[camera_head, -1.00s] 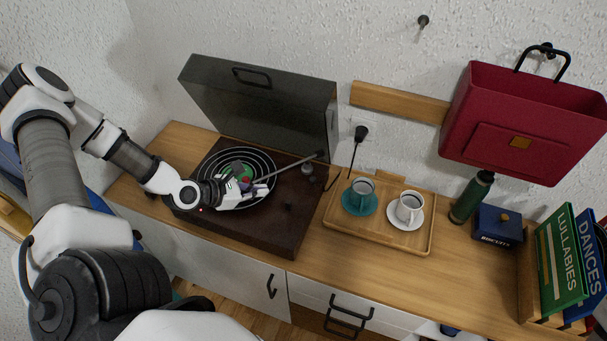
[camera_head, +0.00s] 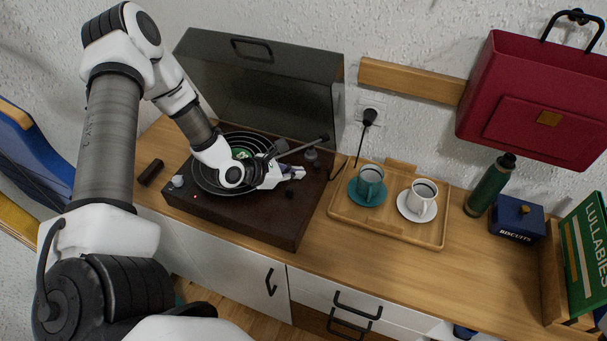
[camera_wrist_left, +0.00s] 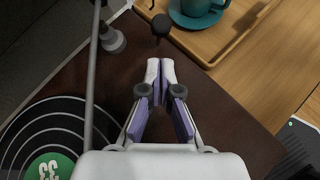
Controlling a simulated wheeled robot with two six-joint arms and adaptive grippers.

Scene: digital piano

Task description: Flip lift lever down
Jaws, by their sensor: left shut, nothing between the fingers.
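The dark brown record player (camera_head: 255,225) stands on the wooden cabinet with its grey lid (camera_head: 255,85) up. A black record with a green label (camera_wrist_left: 50,168) lies on it. The tonearm (camera_wrist_left: 92,85) runs over the record to its grey base (camera_head: 312,157). A small black lever-like knob (camera_wrist_left: 160,27) stands on the deck beside the base, just beyond my fingertips; it looks apart from them. My left gripper (camera_head: 301,173) is shut and empty, low over the right part of the deck; it also shows in the left wrist view (camera_wrist_left: 160,64). My right gripper is not in view.
A wooden tray (camera_head: 435,240) with a teal cup (camera_head: 370,181) and a white cup (camera_head: 421,195) stands right of the player. A green bottle (camera_head: 490,187) and blue biscuit tin (camera_head: 517,221) are farther right. A black plug (camera_head: 369,117) hangs its cord behind.

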